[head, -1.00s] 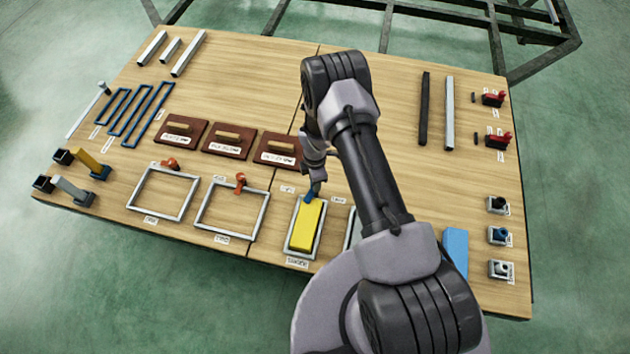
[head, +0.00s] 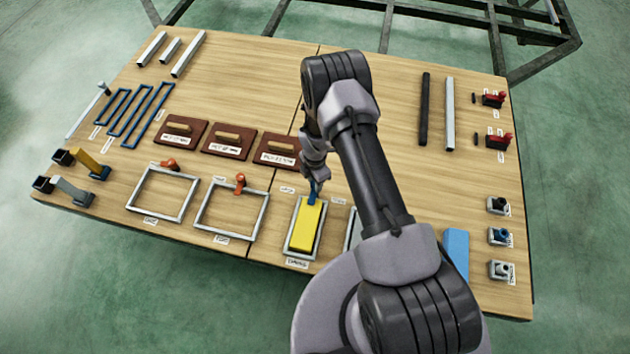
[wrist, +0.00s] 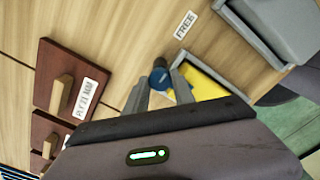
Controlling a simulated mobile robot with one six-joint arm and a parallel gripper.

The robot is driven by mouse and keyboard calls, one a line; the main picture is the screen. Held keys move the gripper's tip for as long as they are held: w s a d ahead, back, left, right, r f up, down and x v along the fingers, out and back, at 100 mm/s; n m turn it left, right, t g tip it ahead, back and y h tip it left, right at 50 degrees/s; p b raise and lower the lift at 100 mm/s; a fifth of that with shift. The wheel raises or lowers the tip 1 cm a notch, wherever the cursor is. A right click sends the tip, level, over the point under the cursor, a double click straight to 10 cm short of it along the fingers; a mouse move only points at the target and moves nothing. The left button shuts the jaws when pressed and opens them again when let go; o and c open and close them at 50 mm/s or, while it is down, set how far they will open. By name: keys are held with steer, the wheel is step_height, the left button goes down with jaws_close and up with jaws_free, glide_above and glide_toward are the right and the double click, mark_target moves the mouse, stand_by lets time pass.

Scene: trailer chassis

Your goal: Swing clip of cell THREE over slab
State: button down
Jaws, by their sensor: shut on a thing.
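The yellow slab (head: 305,230) lies inside the grey frame of cell THREE (head: 288,240), with a label at its near edge. The blue clip (head: 313,192) is at the far end of that frame and in the head view points down over the slab's far end. My gripper (head: 314,182) is at the clip, its jaws shut on it. In the wrist view the clip's blue round end (wrist: 160,77) shows between the fingers of my gripper (wrist: 160,92), and the yellow slab (wrist: 205,86) is just beyond. The wrist housing hides the rest of the slab.
Two empty frames with orange clips (head: 169,164) (head: 240,184) stand to the left. Brown boards with handles (head: 229,144) lie behind. Another frame (head: 351,232) is partly hidden by my arm. A light blue slab (head: 455,252) lies at right.

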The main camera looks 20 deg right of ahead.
steer(key=c, duration=1.1)
jaws_free()
steer(key=shift+o, duration=0.2)
step_height(320, 180, up, 18)
steer(key=p, duration=0.7)
steer(key=shift+f, duration=0.25)
step_height(320, 180, up, 26)
steer(key=s+a+m+t, duration=0.2)
steer(key=m, duration=0.8)
steer(key=s+a+r+m+t+y, duration=0.1)
steer(key=s+r+m+t, duration=0.1)
steer(key=s+r+m, duration=0.5)
steer(key=s+a+r+m+t+y, duration=0.1)
steer(key=s+a+r+m, duration=0.1)
steer(key=s+r+m, duration=0.6)
steer(key=s, duration=0.6)
steer(key=shift+s+a+r+m+t, duration=0.15)
steer(key=shift+s+r+m+t, duration=0.15)
steer(key=shift+t, duration=0.1)
